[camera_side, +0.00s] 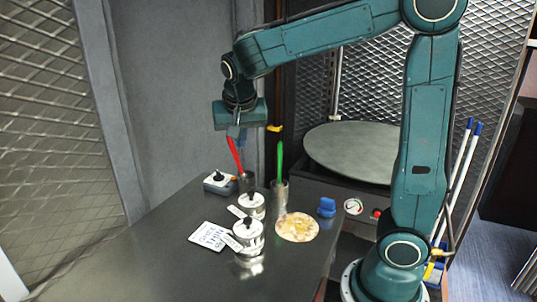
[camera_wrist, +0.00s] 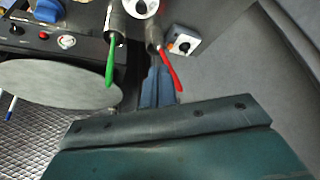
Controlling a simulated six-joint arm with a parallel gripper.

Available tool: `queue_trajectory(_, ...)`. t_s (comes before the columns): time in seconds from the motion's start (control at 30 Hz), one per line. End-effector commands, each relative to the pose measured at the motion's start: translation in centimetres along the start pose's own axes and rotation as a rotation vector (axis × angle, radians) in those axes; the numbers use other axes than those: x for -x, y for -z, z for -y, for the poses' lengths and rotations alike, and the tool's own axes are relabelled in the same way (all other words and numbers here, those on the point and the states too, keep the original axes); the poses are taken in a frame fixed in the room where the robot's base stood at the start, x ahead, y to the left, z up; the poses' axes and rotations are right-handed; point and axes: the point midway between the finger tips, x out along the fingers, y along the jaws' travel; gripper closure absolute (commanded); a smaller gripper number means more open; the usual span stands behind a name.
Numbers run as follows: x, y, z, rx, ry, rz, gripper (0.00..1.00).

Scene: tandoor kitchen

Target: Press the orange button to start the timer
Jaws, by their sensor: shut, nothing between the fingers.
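My gripper (camera_side: 237,132) is shut and empty, pointing down above the back of the counter, just over the top of a red-handled utensil (camera_side: 234,155). In the wrist view my blue-grey fingers (camera_wrist: 158,88) are together beside the red handle; whether they touch it I cannot tell. A small pale box (camera_side: 218,184) with a dark round knob or button on top sits on the counter below and left of my gripper. The box also shows in the wrist view (camera_wrist: 183,45), beyond the red handle.
Metal cups hold the red utensil and a green one (camera_side: 280,160). Two lidded tins (camera_side: 247,238), a printed card (camera_side: 209,236), a flatbread (camera_side: 297,227) and a blue object (camera_side: 327,207) lie nearby. A red button (camera_side: 376,213) is on a dark panel. The counter's left side is clear.

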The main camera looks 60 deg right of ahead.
Motion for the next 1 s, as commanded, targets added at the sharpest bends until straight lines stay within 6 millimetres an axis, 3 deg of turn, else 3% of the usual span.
queue_trajectory(0.5,-6.4,3.2,3.9,-0.285,-0.183,-0.093,1.0)
queue_trajectory(1.0,-12.3,4.2,6.2,-0.509,-0.319,-0.219,1.0)
